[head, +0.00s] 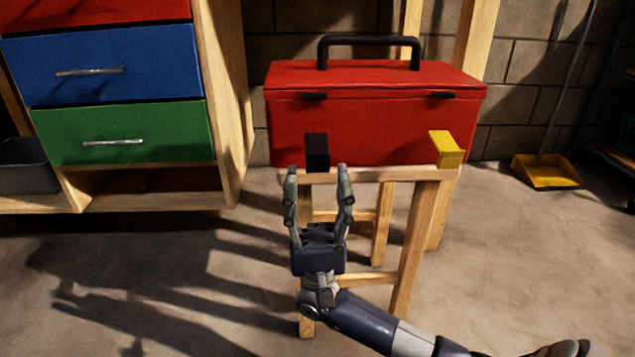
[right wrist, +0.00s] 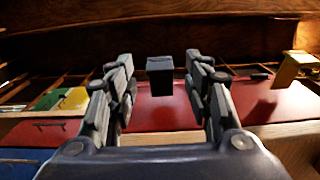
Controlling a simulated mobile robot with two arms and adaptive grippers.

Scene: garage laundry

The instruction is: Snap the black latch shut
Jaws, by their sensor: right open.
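The black latch (head: 316,152) sticks out from the front of the red toolbox (head: 370,125), on its left part. A yellow latch (head: 446,148) sticks out on the right part. My right gripper (head: 318,172) is open just in front of and below the black latch, its fingers pointing toward the box. In the right wrist view the black latch (right wrist: 160,75) shows between the two open fingers (right wrist: 159,80), apart from both. The yellow latch (right wrist: 294,68) shows at the upper right there. My left gripper is not in view.
The toolbox stands on a wooden stool (head: 425,200). A wooden cabinet with red, blue (head: 105,68) and green (head: 125,133) drawers is at the left. A yellow dustpan (head: 545,171) is at the right. The floor around the stool is clear.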

